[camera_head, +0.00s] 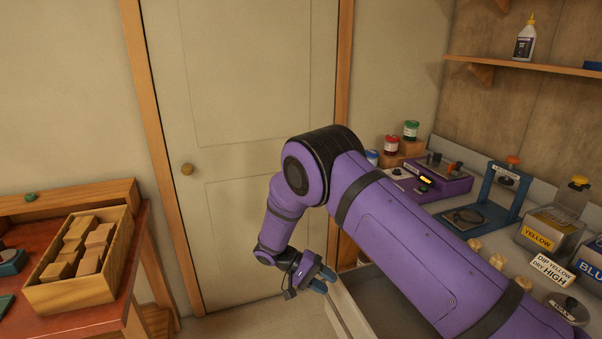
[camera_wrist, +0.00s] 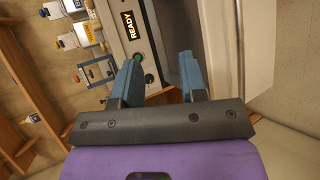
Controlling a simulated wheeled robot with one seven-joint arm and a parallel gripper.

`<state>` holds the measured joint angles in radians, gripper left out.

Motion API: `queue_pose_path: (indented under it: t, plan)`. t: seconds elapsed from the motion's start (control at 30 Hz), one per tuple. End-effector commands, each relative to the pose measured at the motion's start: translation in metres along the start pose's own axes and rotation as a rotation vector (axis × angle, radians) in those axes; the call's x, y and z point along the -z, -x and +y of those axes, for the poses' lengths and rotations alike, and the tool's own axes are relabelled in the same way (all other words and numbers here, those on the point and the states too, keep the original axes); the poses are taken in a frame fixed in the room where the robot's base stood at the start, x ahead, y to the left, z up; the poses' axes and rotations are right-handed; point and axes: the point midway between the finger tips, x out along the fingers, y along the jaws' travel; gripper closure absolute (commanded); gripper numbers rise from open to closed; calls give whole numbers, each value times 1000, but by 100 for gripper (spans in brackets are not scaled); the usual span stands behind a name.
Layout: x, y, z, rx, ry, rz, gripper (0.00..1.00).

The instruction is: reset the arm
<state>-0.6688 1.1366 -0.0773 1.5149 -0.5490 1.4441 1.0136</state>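My purple arm reaches in from the lower right of the head view and bends down at its elbow. My gripper (camera_head: 325,279) hangs low in front of the pale door, beside the end of the grey workbench. In the wrist view my gripper (camera_wrist: 157,78) shows two blue fingers set well apart. I see nothing held between them.
A wooden box of blocks (camera_head: 122,226) sits on the red-topped table at left. The workbench at right holds a purple device (camera_head: 440,178), a blue stand (camera_head: 497,195), yellow (camera_head: 546,231) and blue containers. A shelf (camera_head: 530,67) carries a white bottle (camera_head: 525,40). Open floor lies below the door.

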Motion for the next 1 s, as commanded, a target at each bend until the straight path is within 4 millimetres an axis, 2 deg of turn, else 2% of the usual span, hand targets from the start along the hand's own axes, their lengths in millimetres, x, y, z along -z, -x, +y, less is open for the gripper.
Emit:
queue_pose_path:
  t: [0.03,0.1,0.47,0.7,1.0]
  plan:
    - [1,7,22,40,-1,-9,61]
    - [0,14,48,90,5,-19,61]
    - [-17,32,179,345,24,-33,61]
    - [-44,32,259,505,24,-5,61]
    - [-92,22,345,688,11,67,61]
